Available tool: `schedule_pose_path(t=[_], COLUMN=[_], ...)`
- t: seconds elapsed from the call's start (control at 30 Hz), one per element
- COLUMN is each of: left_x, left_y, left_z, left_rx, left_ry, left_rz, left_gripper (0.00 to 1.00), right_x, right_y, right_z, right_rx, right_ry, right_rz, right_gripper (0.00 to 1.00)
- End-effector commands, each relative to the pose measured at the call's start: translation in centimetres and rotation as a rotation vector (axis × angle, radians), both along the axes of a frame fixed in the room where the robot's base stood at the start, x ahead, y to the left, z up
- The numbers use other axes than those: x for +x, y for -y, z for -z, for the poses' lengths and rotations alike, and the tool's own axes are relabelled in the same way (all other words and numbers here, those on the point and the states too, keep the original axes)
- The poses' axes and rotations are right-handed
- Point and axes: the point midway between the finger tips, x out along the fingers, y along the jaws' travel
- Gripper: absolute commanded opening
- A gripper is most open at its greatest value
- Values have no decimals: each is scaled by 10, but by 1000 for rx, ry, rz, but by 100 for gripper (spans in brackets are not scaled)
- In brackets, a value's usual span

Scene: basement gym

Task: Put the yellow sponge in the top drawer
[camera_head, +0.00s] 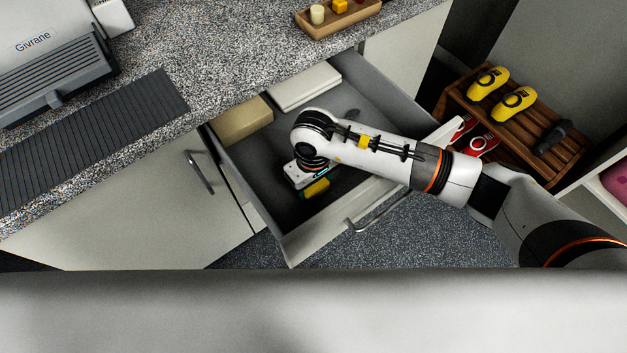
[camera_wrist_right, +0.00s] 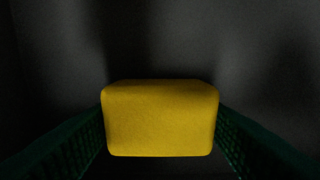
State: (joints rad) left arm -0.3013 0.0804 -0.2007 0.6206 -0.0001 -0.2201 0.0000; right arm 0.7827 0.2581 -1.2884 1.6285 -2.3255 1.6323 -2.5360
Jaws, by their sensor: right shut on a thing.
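The top drawer (camera_head: 272,208) is pulled open under the speckled countertop. My right gripper (camera_head: 313,186) reaches down inside the open drawer, near its front left part. It is shut on the yellow sponge (camera_head: 316,189), whose edge shows below the wrist in the head view. In the right wrist view the sponge (camera_wrist_right: 160,120) sits between the two dark green finger pads (camera_wrist_right: 160,140), with the dark drawer interior behind it. I cannot tell whether the sponge touches the drawer floor. My left gripper is not in view.
In the drawer, a tan box (camera_head: 241,119) and a white box (camera_head: 304,87) lie along the back. A wooden tray (camera_head: 338,20) stands on the counter (camera_head: 215,60). A slatted wooden rack (camera_head: 500,125) with yellow and red items is right of the drawer.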

Motion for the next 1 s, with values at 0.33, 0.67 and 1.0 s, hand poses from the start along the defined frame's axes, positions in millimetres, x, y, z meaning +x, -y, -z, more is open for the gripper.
schedule_pose_path(t=[0.33, 0.67, 1.0], left_x=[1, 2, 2], left_y=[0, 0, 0], left_z=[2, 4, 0], left_rx=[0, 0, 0], left_ry=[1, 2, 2], left_rz=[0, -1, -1], left_gripper=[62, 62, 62], right_x=[0, 0, 1], right_y=[0, 0, 0], right_z=[7, 8, -2], right_rx=[1, 1, 2], right_ry=[1, 1, 4], right_rz=[-1, 0, -1], right_gripper=[40, 80, 80])
